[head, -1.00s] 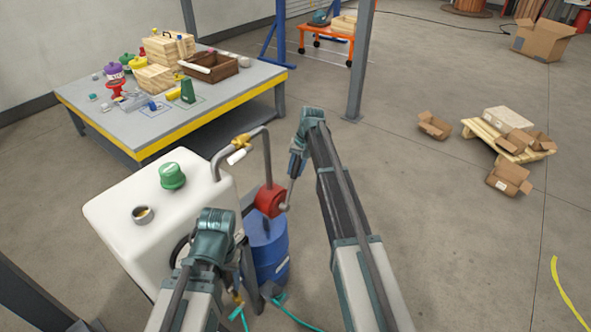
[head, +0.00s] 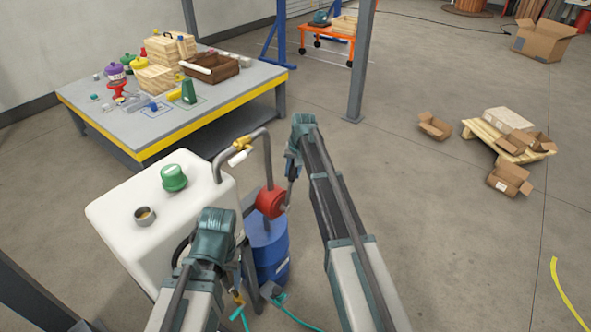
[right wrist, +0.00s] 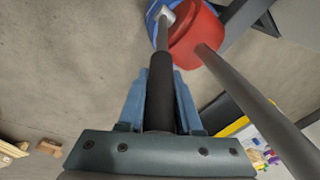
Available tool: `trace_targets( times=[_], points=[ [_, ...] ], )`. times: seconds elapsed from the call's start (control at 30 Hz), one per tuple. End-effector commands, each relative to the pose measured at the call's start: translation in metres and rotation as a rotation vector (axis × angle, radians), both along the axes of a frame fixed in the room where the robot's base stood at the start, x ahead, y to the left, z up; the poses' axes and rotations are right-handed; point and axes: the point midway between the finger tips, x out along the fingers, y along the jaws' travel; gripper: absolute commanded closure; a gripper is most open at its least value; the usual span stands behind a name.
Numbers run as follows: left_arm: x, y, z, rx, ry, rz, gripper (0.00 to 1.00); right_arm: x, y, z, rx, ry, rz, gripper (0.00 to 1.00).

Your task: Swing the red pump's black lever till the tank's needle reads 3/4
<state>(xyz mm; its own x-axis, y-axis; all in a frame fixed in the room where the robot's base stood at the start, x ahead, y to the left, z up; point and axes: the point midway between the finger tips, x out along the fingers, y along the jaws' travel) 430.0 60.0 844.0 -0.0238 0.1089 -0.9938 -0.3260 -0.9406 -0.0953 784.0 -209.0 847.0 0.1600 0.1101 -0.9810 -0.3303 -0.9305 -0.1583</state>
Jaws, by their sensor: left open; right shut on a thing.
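The red pump (head: 270,202) sits on top of the blue drum (head: 267,252), right of the white tank (head: 120,210). My right gripper (head: 291,171) is beside and above the pump. In the right wrist view, its blue fingers (right wrist: 160,88) are closed around the black lever (right wrist: 160,72), with the red pump body (right wrist: 195,35) just beyond. My left gripper (head: 212,240) is in front of the tank; its fingertips are hidden behind its wrist. A dark curved edge shows beside that wrist on the tank's front. No needle reading can be made out.
A bent grey pipe with a yellow nozzle (head: 241,143) rises between tank and pump. A grey workbench (head: 150,125) with several items stands behind. A steel post (head: 361,70) stands further back.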

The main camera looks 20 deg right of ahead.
Motion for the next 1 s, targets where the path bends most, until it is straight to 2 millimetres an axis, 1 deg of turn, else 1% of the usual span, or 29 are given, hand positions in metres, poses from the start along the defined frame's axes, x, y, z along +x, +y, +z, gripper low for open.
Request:
trace_targets(
  times=[0.03,0.2,0.37,0.5,0.8,1.0],
  points=[
    [0.000,0.000,0.003,0.000,0.000,0.000,0.37,-0.011,0.008,0.003,-0.029,-0.021,0.005,1.00],
    [0.000,0.000,0.002,0.000,0.000,0.000,0.37,-0.025,0.026,0.006,-0.146,-0.111,0.008,1.00],
    [0.000,0.000,-0.006,0.000,0.000,0.000,0.37,-0.038,0.042,0.005,-0.257,-0.196,0.007,1.00],
    [0.000,0.000,-0.018,0.000,0.000,0.000,0.37,-0.048,0.055,0.003,-0.345,-0.264,0.007,1.00],
    [0.000,0.000,-0.042,0.000,0.000,0.000,0.37,-0.062,0.075,-0.002,-0.486,-0.373,0.004,1.00],
    [0.000,0.000,-0.052,0.000,0.000,-0.001,0.37,-0.067,0.082,-0.003,-0.535,-0.412,0.001,1.00]
  ],
)
